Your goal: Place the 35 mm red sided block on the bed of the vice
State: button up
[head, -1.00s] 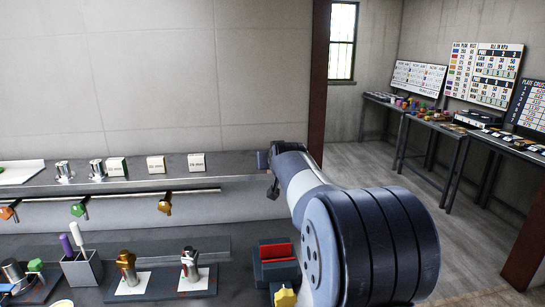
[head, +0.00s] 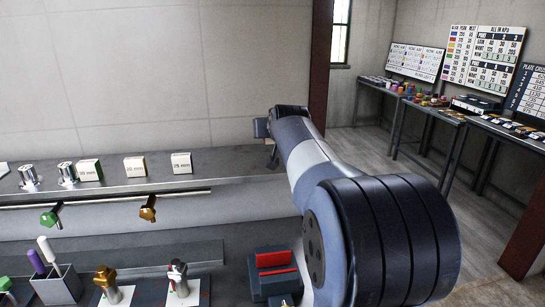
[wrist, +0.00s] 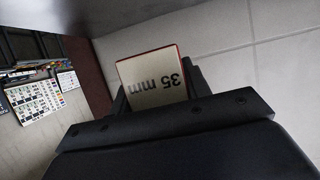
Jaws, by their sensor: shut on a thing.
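The 35 mm block (wrist: 150,72) shows in the wrist view with a pale face printed "35 mm" and a thin red edge. My gripper (wrist: 160,95) is shut on it, with dark fingers at both sides of the block. The vice, dark blue with red jaw faces (head: 273,272), stands at the lower middle of the head view, just left of my arm. Its bed is not clearly visible.
A grey shelf (head: 225,161) holds several pale labelled blocks, such as one marked 30 mm (head: 90,170). A green tool (head: 51,217) and a brass one (head: 148,208) hang below it. A pen holder (head: 58,284) stands lower left. Side tables (head: 431,111) line the right wall.

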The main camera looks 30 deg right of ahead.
jog(key=shift+f, duration=3.2)
jog(key=shift+f, duration=0.1)
jog(key=o, duration=1)
